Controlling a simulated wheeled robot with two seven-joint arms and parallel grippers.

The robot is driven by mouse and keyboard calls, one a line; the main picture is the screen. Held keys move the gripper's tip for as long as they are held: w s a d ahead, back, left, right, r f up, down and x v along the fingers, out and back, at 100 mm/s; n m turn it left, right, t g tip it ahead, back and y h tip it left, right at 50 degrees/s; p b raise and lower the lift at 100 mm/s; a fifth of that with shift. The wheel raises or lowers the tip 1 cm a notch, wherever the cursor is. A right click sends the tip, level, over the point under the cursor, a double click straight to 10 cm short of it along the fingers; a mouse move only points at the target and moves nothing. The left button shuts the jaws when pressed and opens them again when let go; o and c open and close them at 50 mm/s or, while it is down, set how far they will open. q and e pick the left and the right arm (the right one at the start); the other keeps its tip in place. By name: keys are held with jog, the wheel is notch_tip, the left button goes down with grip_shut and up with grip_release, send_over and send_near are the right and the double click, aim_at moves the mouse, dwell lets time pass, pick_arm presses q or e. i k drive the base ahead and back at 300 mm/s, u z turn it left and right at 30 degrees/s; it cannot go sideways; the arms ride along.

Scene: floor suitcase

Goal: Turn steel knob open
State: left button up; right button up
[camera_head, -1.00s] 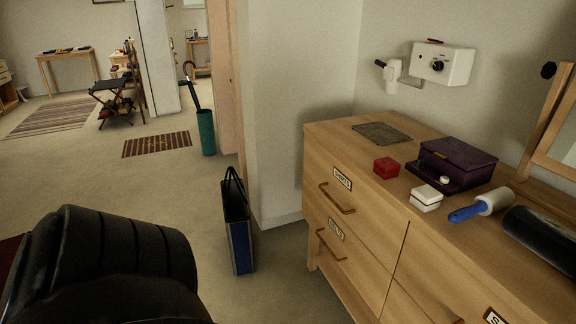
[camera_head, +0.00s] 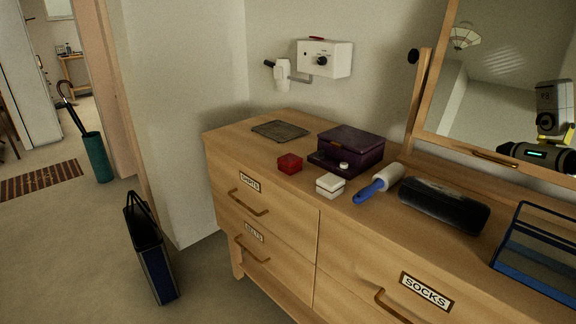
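I cannot make out a knob that is clearly steel. A small dark round knob (camera_head: 322,61) sits on the front of a white box (camera_head: 338,56) fixed to the wall above the dresser. A larger black round knob (camera_head: 413,56) is at the side of the mirror frame. Neither gripper is in view, and nothing touches these knobs.
The wooden dresser (camera_head: 293,222) carries a purple box (camera_head: 350,143), red box (camera_head: 290,163), white box, lint roller (camera_head: 379,183), black case (camera_head: 443,204) and blue-framed organizer (camera_head: 540,262). A white hair dryer (camera_head: 283,75) hangs on the wall. A bag (camera_head: 150,250) stands on the floor.

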aim_at(320, 153)
jog(key=z, duration=1.3)
jog(key=k, duration=0.65)
jog(key=u, duration=0.9)
jog(key=i, duration=0.5)
jog(key=u, duration=0.3)
jog(key=k, duration=0.4)
jog(key=u, duration=1.35)
jog(key=i, duration=2.2)
jog(key=z, duration=0.85)
